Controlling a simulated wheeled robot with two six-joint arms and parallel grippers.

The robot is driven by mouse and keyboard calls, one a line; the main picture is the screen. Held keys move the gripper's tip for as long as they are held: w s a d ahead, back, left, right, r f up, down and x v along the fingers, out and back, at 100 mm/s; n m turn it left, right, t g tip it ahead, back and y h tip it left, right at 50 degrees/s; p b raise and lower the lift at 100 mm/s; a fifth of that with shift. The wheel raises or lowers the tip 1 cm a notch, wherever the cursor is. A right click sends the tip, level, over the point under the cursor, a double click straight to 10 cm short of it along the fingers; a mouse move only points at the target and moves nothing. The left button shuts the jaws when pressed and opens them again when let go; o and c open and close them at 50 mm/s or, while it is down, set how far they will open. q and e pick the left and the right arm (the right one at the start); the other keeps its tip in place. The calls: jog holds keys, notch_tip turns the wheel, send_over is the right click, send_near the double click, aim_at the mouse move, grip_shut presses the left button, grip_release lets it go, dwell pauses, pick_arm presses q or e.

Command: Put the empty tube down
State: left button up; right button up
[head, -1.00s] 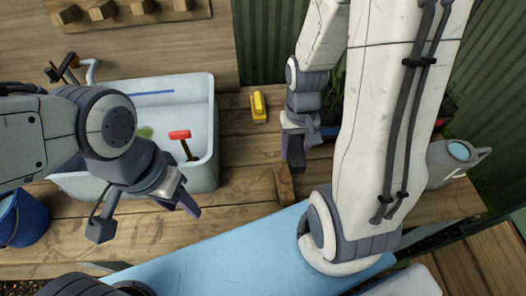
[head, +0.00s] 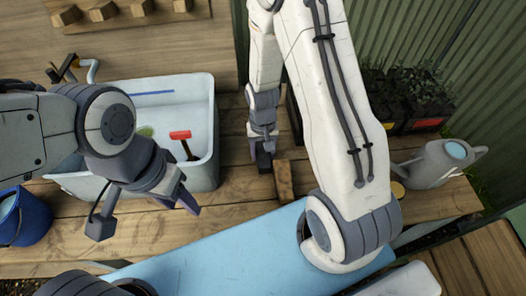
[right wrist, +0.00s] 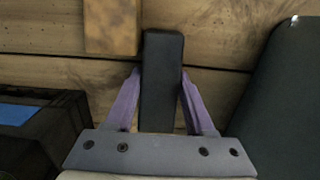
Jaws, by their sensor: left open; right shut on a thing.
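My right gripper (head: 264,146) is shut on a dark, narrow, square-sided tube (head: 264,162), low over the wooden bench. In the right wrist view the tube (right wrist: 162,75) sits between the two purple fingers (right wrist: 160,102). Its inside does not show, and I cannot tell whether it touches the bench. A wooden block (head: 284,182) lies just right of it in the head view; a wooden piece also shows at the top of the wrist view (right wrist: 110,25). My left gripper (head: 145,213) is open and empty, in front of the white tub.
The white tub (head: 205,160) holds a red-handled tool (head: 181,135). Black crates with plants (head: 424,121) and a grey watering can (head: 440,163) stand right. A blue bucket (head: 30,220) is left. The bench (head: 232,185) between tub and tube is clear.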

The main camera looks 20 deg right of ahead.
aim_at(261, 151)
jog(key=shift+f, duration=0.2)
jog(key=o, duration=1.3)
jog(key=shift+r, duration=0.1)
notch_tip(261, 151, up, 13)
jog(key=s+a+r+n, duration=0.4)
jog(key=s+a+n, duration=0.1)
jog(key=s, duration=0.3)
jog(key=s+a+r+n, duration=0.5)
jog(key=s+a, duration=0.3)
jog(key=s, duration=0.1)
jog(key=shift+n+t+y, duration=0.3)
jog(key=shift+y, duration=0.1)
